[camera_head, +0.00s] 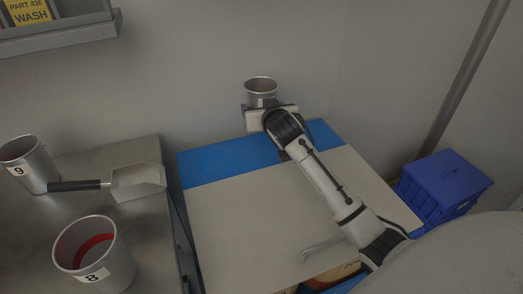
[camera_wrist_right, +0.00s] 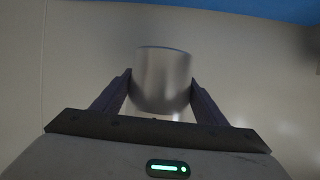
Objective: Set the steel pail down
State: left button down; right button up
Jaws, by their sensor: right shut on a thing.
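The steel pail (camera_head: 261,88) is in the grasp of my right gripper (camera_head: 259,107), near the wall beyond the far end of the pale table top (camera_head: 260,225) in the head view. My right arm reaches over that table from the lower right. In the right wrist view the pail (camera_wrist_right: 162,78) sits between the two dark fingers of my right gripper (camera_wrist_right: 161,92), which press on its sides. Its underside and any contact with a surface cannot be made out. My left gripper is in neither view.
A blue band (camera_head: 225,167) crosses the table's far end. On the grey bench at left stand pails marked 9 (camera_head: 33,165) and 8 (camera_head: 112,262), with a scoop (camera_head: 138,181) between. A blue crate (camera_head: 443,185) is at right. A shelf (camera_head: 60,35) hangs upper left.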

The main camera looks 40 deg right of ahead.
notch_tip(320, 180, down, 5)
jog(key=shift+d+f+b, duration=0.15)
jog(key=shift+f+b, duration=0.05)
jog(key=shift+b, duration=0.2)
jog(key=shift+f+b, duration=0.4)
jog(key=shift+f, duration=1.6)
jog(key=shift+w+f, duration=0.1)
jog(key=shift+f, duration=0.15)
jog(key=shift+r, duration=0.1)
jog(key=shift+f, duration=0.2)
jog(key=o, duration=1.7)
jog(key=shift+f, duration=0.15)
